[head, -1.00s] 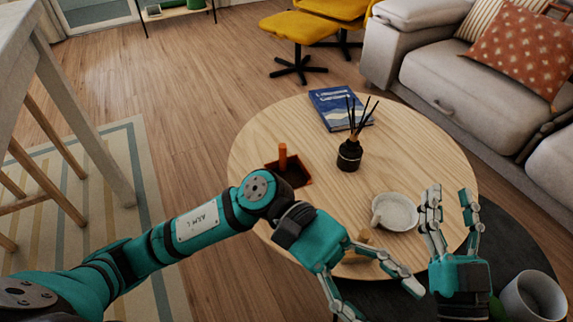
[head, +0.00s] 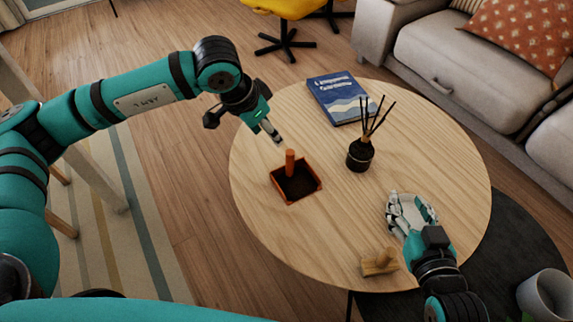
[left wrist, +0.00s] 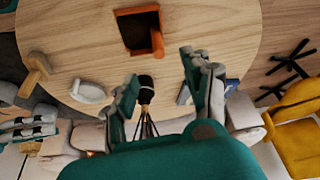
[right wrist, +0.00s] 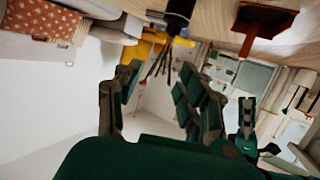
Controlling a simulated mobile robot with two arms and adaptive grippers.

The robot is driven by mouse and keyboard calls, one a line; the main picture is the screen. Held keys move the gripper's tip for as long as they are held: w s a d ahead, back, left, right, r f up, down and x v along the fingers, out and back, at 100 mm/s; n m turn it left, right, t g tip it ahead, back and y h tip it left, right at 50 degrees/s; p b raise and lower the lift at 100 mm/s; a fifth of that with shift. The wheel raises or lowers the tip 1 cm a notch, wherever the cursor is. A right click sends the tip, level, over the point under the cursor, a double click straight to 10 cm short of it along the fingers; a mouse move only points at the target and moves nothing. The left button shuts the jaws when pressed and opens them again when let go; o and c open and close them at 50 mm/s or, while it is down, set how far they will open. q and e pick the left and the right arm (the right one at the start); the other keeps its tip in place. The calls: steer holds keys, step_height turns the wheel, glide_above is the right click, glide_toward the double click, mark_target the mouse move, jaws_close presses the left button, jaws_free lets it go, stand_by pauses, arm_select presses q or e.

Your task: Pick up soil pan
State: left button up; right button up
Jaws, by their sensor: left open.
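The soil pan (head: 316,187) is a square orange-brown pan of dark soil with an upright orange handle, on the round wooden table (head: 260,235). It also shows at the top of the left wrist view (left wrist: 123,18) and at the top right of the right wrist view (right wrist: 278,17). My left gripper (head: 270,132) is open and empty, above and just beyond the handle, apart from it. Its fingers (left wrist: 165,90) are spread in the left wrist view. My right gripper (head: 405,212) is open over the table's right side, in front of a pale dish.
A black reed diffuser (head: 360,156) stands right of the pan, with a blue book (head: 338,98) behind it. A small wooden object (head: 379,263) lies near the front edge. The pale dish (left wrist: 89,92) is partly hidden. The table left of the pan is clear.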

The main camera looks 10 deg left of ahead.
mark_target(287, 155)
arm_select(q)
steer(key=x, duration=0.3)
steer(key=b+x, duration=0.1)
steer(key=x, duration=0.3)
steer(key=b+x, duration=0.1)
steer(key=x, duration=0.2)
steer(key=shift+s+d+f, duration=0.15)
steer(key=shift+f, duration=0.25)
steer(key=shift+d+f+b, duration=0.2)
steer(key=shift+f+b, duration=0.2)
steer(key=shift+f, duration=0.15)
steer(key=x, duration=0.2)
steer(key=b+x, duration=0.1)
steer(key=x, duration=0.1)
steer(key=shift+w+f, duration=0.15)
steer(key=shift+w, duration=0.25)
jaws_close()
arm_select(e)
steer(key=s+r+t+y, duration=0.2)
steer(key=r+t, duration=0.4)
steer(key=r, duration=0.2)
steer(key=s+a+r+t+y, duration=0.1)
steer(key=r+t+y, duration=0.1)
steer(key=r+t, duration=0.3)
step_height(287, 155, up, 4)
steer(key=shift+s+a+r+t, duration=0.1)
steer(key=shift+s+a+t, duration=0.05)
steer(key=shift+s+t, duration=0.25)
